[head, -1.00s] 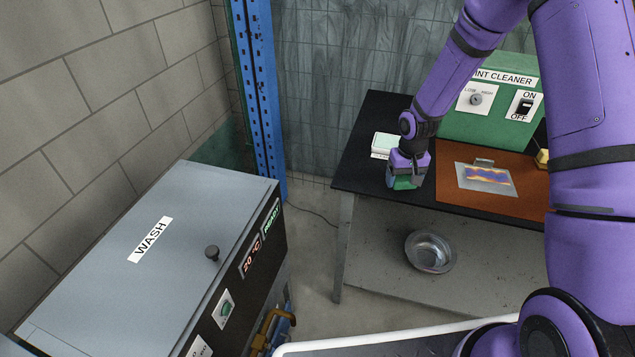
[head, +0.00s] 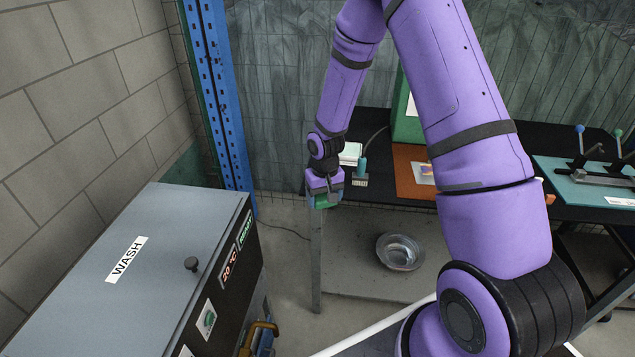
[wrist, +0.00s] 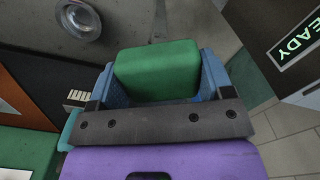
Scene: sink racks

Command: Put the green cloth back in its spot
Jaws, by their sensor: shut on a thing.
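The green cloth (wrist: 158,70) is a folded, block-like green bundle. In the wrist view it sits between the two blue fingers of my gripper (wrist: 160,85), which is shut on it. In the head view my gripper (head: 324,200) points down at the front left corner of the black table, and a bit of the green cloth (head: 326,203) shows below it. The cloth appears held in the air at or just past the table edge. I cannot tell which place is the cloth's spot.
A grey WASH machine (head: 140,265) stands at the left, with free floor between it and the table. A metal bowl (head: 400,252) sits on the lower shelf. A white pad (head: 350,153) and a small brush (head: 361,172) lie on the table. A blue post (head: 215,95) stands behind.

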